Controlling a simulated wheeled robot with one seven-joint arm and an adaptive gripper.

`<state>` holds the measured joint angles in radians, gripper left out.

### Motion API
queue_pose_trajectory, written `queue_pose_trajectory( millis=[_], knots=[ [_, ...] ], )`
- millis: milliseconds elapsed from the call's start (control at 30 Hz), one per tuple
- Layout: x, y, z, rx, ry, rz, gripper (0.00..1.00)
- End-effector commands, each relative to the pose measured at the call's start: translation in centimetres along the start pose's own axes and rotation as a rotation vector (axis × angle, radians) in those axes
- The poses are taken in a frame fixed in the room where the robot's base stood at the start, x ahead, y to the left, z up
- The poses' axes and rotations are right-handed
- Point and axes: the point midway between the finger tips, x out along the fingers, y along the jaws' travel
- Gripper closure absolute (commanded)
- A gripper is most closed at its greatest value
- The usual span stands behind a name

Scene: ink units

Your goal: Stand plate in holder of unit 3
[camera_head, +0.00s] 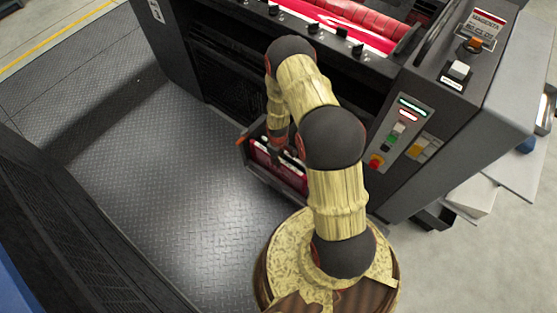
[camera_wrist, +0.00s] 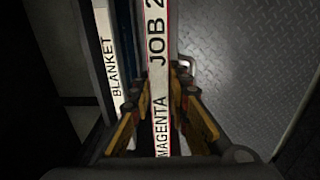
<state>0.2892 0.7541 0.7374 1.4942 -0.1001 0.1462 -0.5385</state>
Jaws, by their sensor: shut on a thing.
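A plate with a white edge strip (camera_wrist: 160,60) reading "MAGENTA JOB 2" runs upright through the wrist view, the rest of its label cut off. My gripper (camera_wrist: 158,98) is shut on this plate, one yellow finger on each side. Beside it on the left is another strip labelled "BLANKET" (camera_wrist: 113,75). In the head view my gripper (camera_head: 285,145) is low at the press's side, partly hidden by my arm. There a dark holder (camera_head: 243,152) with a magenta panel (camera_head: 264,156) stands against the press. Whether the plate's lower edge is seated cannot be seen.
The press unit carries a "MAGENTA" sign (camera_head: 489,20), a control panel (camera_head: 398,135) with buttons, and a magenta roller (camera_head: 355,20) on top. The patterned metal floor (camera_head: 170,190) to the left is clear. A dark cabinet (camera_head: 75,215) borders it at lower left.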

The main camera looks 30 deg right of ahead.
Motion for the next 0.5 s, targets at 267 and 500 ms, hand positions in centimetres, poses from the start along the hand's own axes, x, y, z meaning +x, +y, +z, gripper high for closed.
queue_pose_trajectory(
  millis=[267,500],
  knots=[
    [0.14,-0.03,0.02,0.0,0.0,0.0,0.72],
    [0.11,-0.03,0.02,0.0,0.0,0.0,0.61]
  ],
)
